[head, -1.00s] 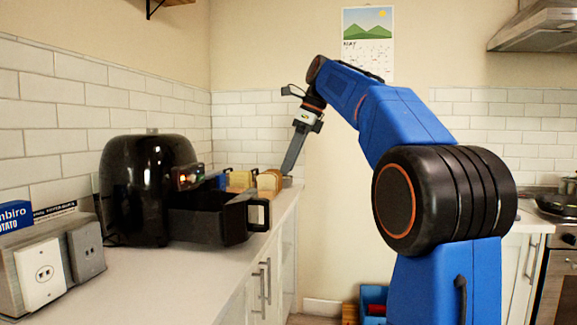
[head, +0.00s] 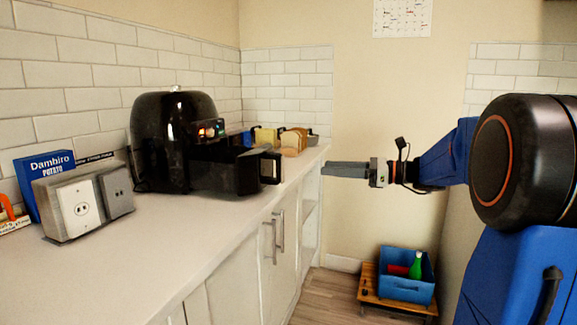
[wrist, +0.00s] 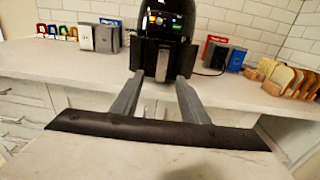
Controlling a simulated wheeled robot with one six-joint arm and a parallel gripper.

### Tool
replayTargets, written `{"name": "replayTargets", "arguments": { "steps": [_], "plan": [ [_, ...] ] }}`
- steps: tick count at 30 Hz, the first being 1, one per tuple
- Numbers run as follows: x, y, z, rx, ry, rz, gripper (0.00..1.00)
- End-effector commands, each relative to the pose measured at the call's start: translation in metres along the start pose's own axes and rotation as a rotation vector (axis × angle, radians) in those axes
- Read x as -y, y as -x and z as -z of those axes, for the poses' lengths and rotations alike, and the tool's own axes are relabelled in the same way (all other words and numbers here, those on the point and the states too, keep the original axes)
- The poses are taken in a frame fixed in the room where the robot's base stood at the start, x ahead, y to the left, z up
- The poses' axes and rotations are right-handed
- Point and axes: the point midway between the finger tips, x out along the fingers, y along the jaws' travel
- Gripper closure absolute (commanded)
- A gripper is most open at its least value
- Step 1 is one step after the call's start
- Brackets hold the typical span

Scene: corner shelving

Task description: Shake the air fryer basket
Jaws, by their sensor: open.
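The black air fryer (head: 176,125) stands on the counter against the left wall, with lit indicators on its panel. Its basket (head: 222,168) is drawn partly out toward the right, and its handle (head: 271,167) faces my side. The air fryer also shows in the wrist view (wrist: 168,20), straight ahead at the top middle, with the basket front (wrist: 148,54) below its panel. My gripper (head: 323,169) is level, right of the counter edge and the handle, pointing left toward it. Its two fingers (wrist: 160,77) are apart and empty. They do not touch the handle. The basket's inside is hidden.
A bread rack (head: 293,139) stands behind the basket at the counter's far end. Outlet boxes (head: 85,202) and a blue box (head: 48,178) stand at left. A blue crate (head: 405,288) sits on a low wooden stand. The counter front is clear.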

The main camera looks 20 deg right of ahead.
Motion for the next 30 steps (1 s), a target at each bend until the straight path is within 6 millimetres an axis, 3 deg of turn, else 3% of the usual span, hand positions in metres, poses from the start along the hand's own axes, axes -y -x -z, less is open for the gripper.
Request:
{"name": "replayTargets", "arguments": {
  "steps": [4,8,30],
  "plan": [
    [0.003,0.002,0.003,0.03,0.002,0.031,0.59],
    [0.002,-0.008,0.003,0.03,0.002,0.029,0.59],
    [0.005,-0.121,0.0,0.029,0.001,0.026,0.59]
  ]
}}
